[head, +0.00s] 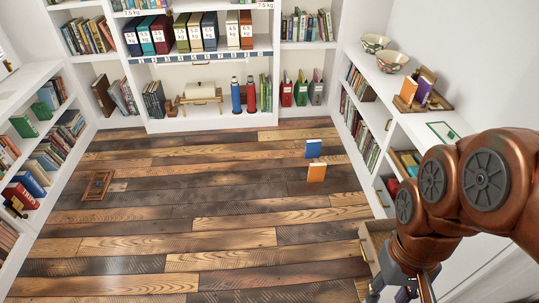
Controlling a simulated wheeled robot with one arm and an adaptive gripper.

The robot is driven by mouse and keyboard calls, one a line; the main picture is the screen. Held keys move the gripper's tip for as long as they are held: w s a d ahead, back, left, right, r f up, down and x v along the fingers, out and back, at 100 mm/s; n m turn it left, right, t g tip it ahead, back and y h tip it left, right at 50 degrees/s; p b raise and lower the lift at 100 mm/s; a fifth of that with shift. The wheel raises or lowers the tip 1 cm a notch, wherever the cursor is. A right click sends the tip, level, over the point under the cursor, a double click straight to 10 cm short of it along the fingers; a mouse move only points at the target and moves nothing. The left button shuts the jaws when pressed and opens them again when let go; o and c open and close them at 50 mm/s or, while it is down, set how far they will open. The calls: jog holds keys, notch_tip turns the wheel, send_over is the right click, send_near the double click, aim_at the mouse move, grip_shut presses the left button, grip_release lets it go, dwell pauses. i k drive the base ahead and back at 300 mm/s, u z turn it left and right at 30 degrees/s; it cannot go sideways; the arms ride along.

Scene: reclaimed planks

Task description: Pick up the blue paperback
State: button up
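A blue book (314,148) with a pale lower edge, seemingly the blue paperback, is on the plank floor right of centre and appears to stand upright. An orange book (316,172) is on the floor just in front of it, with a small gap between them. My gripper (402,292) hangs at the bottom right, well apart from both books and nearer to the camera. The bottom edge of the picture cuts off its lower part, so its fingertips and opening are not clear.
A wooden frame-like item (98,185) lies on the floor at left. Bookshelves line the left, back and right. The right counter holds two bowls (375,43) and a wooden holder (437,102) with books. An open drawer (375,242) juts out near my gripper. The middle floor is clear.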

aim_at(312, 147)
jog(key=u, duration=0.35)
jog(key=i, duration=2.2)
jog(key=u, duration=0.35)
jog(key=i, duration=1.3)
jog(key=u, duration=0.15)
